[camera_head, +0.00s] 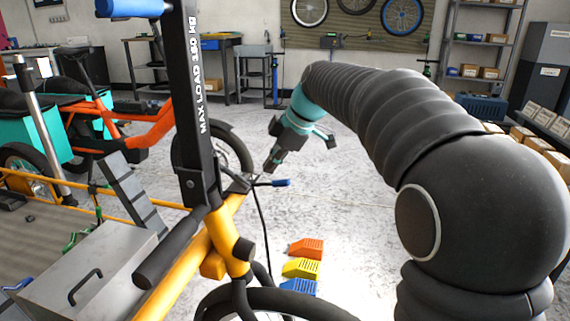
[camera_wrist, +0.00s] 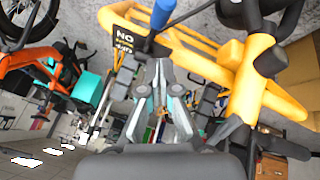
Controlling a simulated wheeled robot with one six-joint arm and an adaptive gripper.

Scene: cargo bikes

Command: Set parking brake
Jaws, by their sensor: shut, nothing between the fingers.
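The yellow cargo bike (camera_head: 222,240) stands at the left and centre of the head view. A short lever with a blue tip (camera_head: 282,183) sticks out to the right from its frame, below the black upright. A blue-tipped lever also shows at the top of the wrist view (camera_wrist: 162,12), beyond my fingertips. My gripper (camera_head: 270,168) points down, just above and left of the blue tip in the head view. In the wrist view its fingers (camera_wrist: 160,72) are together and hold nothing. It appears apart from the lever; the exact gap is unclear.
The black upright (camera_head: 190,110) with load lettering rises beside my gripper. A grey metal box (camera_head: 90,270) is at the lower left. Orange, yellow and blue wheel chocks (camera_head: 300,268) lie on the floor. An orange bike (camera_head: 130,125) stands behind. Floor right of the lever is clear.

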